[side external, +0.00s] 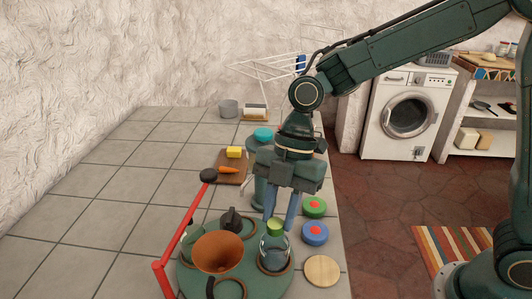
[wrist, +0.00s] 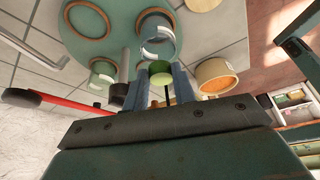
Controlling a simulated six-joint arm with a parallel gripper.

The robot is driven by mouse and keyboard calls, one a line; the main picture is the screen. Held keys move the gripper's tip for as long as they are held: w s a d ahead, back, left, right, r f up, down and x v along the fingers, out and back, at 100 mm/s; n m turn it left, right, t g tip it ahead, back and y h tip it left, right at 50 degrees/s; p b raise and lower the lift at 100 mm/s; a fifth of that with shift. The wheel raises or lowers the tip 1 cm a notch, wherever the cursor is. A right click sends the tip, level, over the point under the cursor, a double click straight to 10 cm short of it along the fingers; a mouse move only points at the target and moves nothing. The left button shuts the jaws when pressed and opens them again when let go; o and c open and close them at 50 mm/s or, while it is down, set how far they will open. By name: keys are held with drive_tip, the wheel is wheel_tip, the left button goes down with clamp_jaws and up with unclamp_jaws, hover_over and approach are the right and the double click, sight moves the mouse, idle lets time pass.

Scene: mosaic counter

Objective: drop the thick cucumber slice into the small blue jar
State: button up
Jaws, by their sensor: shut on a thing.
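My gripper (side external: 281,222) points down with its blue fingers shut on the thick cucumber slice (side external: 276,229), a short green disc. In the wrist view, the slice (wrist: 160,69) shows between the fingertips of my gripper (wrist: 161,75). The small jar (side external: 274,255), clear with a bluish tint, stands upright on the round green tray (side external: 238,291). In the side view the slice overlaps the jar's top; I cannot tell whether it is above the mouth or just inside. The wrist view shows a glass vessel (wrist: 156,28) close beyond the slice, probably this jar.
A brown bowl (side external: 219,254) stands left of the jar, with a dark pot (side external: 231,221) behind it. A red rod (side external: 181,232) rises at the tray's left. The left counter is clear.

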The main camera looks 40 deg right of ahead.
drive_tip(key=shift+f, duration=1.05)
drive_tip(key=shift+f, duration=0.35)
idle(0.9)
drive_tip(key=o, duration=1)
drive_tip(key=shift+r, duration=0.15)
drive_tip(key=shift+r, duration=3.35)
